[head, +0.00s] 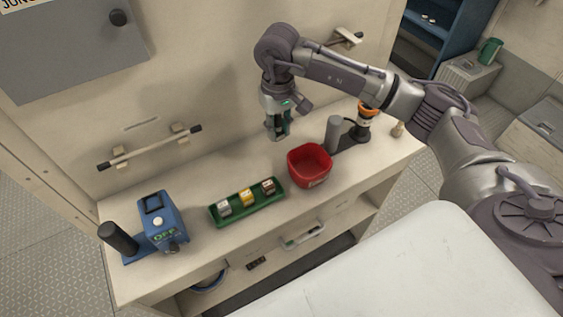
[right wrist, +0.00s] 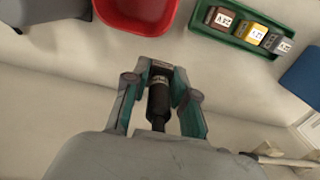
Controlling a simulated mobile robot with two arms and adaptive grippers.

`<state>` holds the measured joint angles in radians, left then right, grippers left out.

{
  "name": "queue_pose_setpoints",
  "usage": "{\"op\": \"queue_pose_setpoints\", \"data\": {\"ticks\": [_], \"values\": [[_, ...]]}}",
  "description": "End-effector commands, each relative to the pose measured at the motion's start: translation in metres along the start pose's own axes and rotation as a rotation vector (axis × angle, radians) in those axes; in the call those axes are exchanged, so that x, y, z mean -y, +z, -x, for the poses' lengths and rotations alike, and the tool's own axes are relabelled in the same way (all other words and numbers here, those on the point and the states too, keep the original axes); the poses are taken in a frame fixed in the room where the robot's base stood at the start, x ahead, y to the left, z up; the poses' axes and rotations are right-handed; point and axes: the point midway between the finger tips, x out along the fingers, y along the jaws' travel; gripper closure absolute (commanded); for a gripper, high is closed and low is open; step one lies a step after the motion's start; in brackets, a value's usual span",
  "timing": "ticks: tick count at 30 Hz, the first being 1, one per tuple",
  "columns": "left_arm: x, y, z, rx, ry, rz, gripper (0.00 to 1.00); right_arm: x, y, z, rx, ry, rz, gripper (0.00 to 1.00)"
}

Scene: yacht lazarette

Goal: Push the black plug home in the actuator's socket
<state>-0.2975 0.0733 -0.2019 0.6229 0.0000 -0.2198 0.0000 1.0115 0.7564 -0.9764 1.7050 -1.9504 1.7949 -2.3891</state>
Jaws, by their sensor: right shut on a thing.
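My right gripper (head: 278,128) hangs fingers-down above the back of the worktop, behind the red bowl. In the right wrist view, my right gripper (right wrist: 160,82) is shut on the black plug (right wrist: 157,102), a dark cylinder with a lighter band, between the teal-sided fingers. The plug is hard to make out in the head view. A blue unit (head: 160,222) with an OFF display and a white button stands at the left of the worktop. I cannot tell which device is the actuator, and no socket shows clearly. My left gripper is not in view.
The red bowl (head: 310,180) is in front of the gripper. A green tray (head: 217,219) holds brown, yellow and grey blocks. A black cylinder (head: 118,239) stands at far left; a grey cylinder (head: 333,134) and an orange-ringed device (head: 364,122) stand right. A wall rail (head: 150,149) runs behind.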

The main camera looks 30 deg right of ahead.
Motion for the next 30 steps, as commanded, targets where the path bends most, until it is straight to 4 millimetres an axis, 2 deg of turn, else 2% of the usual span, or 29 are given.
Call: {"op": "queue_pose_setpoints", "data": {"ticks": [9, 16, 21, 24, 30], "values": [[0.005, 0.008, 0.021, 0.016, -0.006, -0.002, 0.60, -0.004, -0.004, -0.050, 0.008, 0.000, 0.004, 1.00], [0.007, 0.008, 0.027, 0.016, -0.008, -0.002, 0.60, -0.003, -0.005, -0.070, 0.005, 0.000, 0.003, 1.00], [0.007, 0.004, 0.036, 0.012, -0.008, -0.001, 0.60, -0.003, -0.004, -0.093, 0.007, -0.001, 0.002, 1.00], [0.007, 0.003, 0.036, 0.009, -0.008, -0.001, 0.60, -0.003, -0.005, -0.100, 0.003, 0.000, 0.004, 1.00], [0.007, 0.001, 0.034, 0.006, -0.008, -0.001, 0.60, -0.004, -0.005, -0.101, 0.002, 0.000, 0.004, 1.00]]}}
